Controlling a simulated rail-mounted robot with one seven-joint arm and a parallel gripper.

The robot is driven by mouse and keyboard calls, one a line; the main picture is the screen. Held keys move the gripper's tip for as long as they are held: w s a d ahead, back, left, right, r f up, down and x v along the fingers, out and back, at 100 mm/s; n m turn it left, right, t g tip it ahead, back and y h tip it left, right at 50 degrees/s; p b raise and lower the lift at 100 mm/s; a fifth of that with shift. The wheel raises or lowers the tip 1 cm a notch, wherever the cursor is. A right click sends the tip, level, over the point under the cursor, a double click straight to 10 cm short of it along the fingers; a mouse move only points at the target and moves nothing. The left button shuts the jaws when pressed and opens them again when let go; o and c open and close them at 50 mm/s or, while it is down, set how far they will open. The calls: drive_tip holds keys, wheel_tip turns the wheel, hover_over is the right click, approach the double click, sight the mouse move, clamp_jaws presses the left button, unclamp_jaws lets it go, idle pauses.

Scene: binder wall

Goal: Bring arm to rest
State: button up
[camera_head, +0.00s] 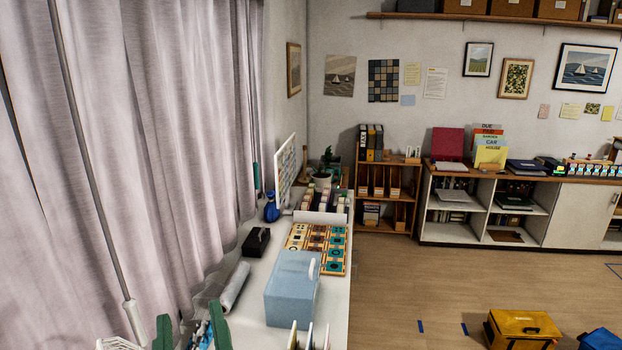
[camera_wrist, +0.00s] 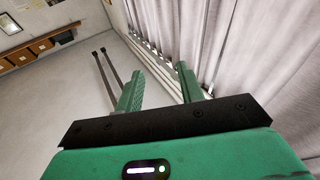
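My gripper (camera_wrist: 158,75) shows in the wrist view with its two green fingers apart. Nothing is between the fingers; curtain and pale wall show behind them. The fingers point toward the upper part of the room, where the curtain meets the wall, and touch nothing that I can see. In the head view, two green upright pieces stand at the bottom edge, left of the table. They match the colour of my fingers, but I cannot tell for sure that they are mine. The rest of my arm is out of view.
A long white table (camera_head: 338,318) carries a blue-grey box (camera_head: 290,290), a tray of tiles (camera_head: 318,246), a black box (camera_head: 256,242) and a clear roll (camera_head: 234,286). Curtains (camera_head: 130,130) hang close on the left. A yellow bag (camera_head: 522,330) lies on the open floor at right.

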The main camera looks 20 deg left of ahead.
drive_tip(key=s+d+r+m+t+h+p, duration=0.1)
drive_tip(key=d+r+m+t+h, duration=0.3)
drive_tip(key=d+r+h, duration=0.2)
drive_tip(key=s+d+r+m+t+h+p, duration=0.1)
drive_tip(key=d+r+m+t+h, duration=0.3)
drive_tip(key=d+r, duration=0.6)
drive_tip(key=d+h+p, duration=0.1)
drive_tip(key=d+h, duration=0.1)
drive_tip(key=d, duration=0.1)
drive_tip(key=shift+r+m+t, duration=0.3)
drive_tip(key=shift+r, duration=0.05)
idle(0.6)
